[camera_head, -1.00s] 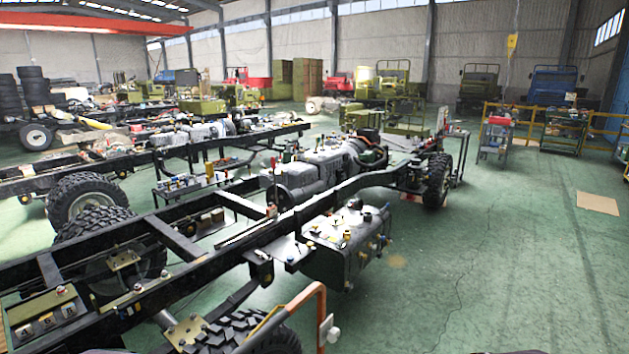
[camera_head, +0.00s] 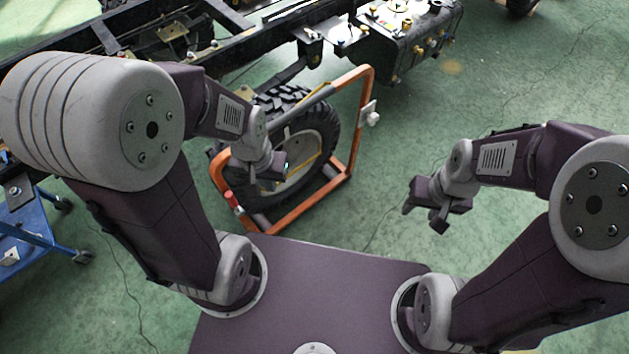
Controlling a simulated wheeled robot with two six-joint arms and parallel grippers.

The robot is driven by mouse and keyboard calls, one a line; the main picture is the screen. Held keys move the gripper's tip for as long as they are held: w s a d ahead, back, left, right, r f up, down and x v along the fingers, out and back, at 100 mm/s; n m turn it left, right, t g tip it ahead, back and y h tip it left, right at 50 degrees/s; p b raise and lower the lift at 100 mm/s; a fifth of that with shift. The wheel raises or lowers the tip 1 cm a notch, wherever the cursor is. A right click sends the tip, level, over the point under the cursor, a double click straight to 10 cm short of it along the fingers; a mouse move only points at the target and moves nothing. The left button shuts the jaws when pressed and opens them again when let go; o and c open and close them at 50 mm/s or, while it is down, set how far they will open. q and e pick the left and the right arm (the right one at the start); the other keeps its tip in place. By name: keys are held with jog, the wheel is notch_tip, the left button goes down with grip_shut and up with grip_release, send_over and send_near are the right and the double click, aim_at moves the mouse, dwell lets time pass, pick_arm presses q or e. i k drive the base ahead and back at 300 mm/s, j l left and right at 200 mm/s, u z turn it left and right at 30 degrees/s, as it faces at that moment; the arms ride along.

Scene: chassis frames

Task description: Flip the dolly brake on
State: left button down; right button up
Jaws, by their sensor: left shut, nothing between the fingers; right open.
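The wheel dolly is an orange tubular frame (camera_head: 361,125) standing in front of me, with a tyre and wheel (camera_head: 318,140) in it. A small red-topped part (camera_head: 232,199) sits at its lower left, and a pale fitting (camera_head: 370,114) is on its right upright. I cannot tell which of them is the brake. My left gripper (camera_head: 280,168) is shut and empty. It appears in front of the wheel, right of the red part; whether it touches anything is unclear. My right gripper (camera_head: 425,213) is open and empty over bare floor, right of the dolly.
A black chassis frame (camera_head: 262,58) runs behind the dolly, with a dark tank unit (camera_head: 415,45) at its right. A blue cart (camera_head: 35,222) stands at the left edge. Green floor (camera_head: 520,110) is clear to the right of the dolly.

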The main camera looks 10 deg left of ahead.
aim_at(238, 211)
jog(key=u, duration=1.6)
jog(key=z, duration=0.4)
